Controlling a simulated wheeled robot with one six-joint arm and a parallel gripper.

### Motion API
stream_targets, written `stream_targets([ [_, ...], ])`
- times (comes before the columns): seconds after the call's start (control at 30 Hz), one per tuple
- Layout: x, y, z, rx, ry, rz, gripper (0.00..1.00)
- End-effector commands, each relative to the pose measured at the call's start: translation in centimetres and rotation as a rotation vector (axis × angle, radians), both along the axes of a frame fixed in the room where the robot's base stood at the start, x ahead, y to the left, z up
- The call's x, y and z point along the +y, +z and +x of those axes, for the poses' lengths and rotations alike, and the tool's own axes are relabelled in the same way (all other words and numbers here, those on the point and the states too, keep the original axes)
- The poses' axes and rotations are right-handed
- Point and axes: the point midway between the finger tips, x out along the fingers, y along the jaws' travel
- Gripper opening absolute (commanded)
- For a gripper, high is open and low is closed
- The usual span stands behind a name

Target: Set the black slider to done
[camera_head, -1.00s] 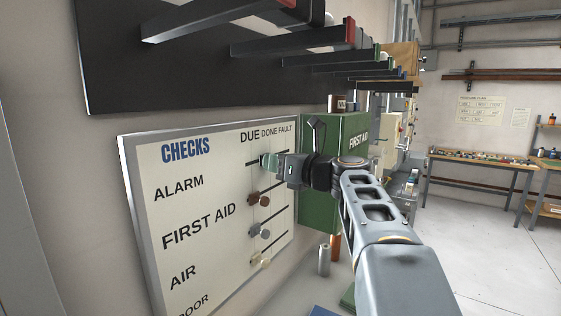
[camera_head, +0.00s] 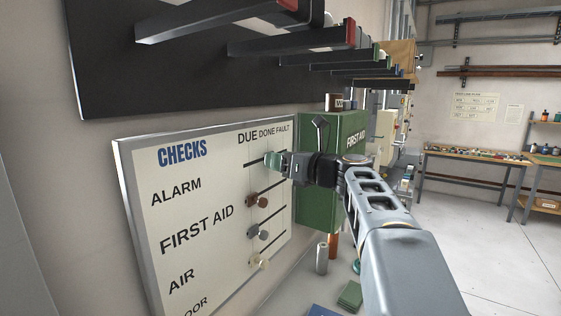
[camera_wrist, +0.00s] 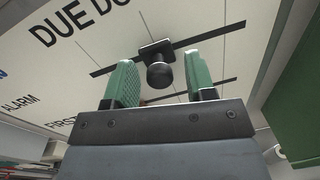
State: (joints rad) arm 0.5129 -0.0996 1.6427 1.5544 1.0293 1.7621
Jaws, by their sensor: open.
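The CHECKS board (camera_head: 215,180) hangs on the left wall, with columns headed DUE, DONE and FAULT. In the wrist view, the black slider (camera_wrist: 160,72) is a round knob on a dark plate, near the middle of its slot. My gripper (camera_head: 273,160) is at the top slot, level with the ALARM row. Its green fingers (camera_wrist: 160,67) are open, one on each side of the black knob, with gaps visible. In the head view the fingers hide the black slider.
Below are a brown slider (camera_head: 258,199), a grey slider (camera_head: 258,231) and a cream slider (camera_head: 262,262). A green FIRST AID box (camera_head: 320,205) stands close on the right. Dark rack arms (camera_head: 250,28) jut out above the board.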

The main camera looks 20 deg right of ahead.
Motion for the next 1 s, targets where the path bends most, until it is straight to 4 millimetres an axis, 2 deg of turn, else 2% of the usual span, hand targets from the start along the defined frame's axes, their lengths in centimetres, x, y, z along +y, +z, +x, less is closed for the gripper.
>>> stream_targets([
  [0.13, -0.3, 0.0, -0.4, -0.001, -0.001, 0.000, 0.50],
  [0.23, -0.9, -0.2, -1.4, -0.002, -0.004, -0.001, 0.50],
  [0.7, -5.4, -0.2, -9.4, -0.001, -0.005, -0.002, 0.50],
  [1.0, -6.7, 0.0, -11.8, -0.001, -0.002, 0.000, 0.50],
])
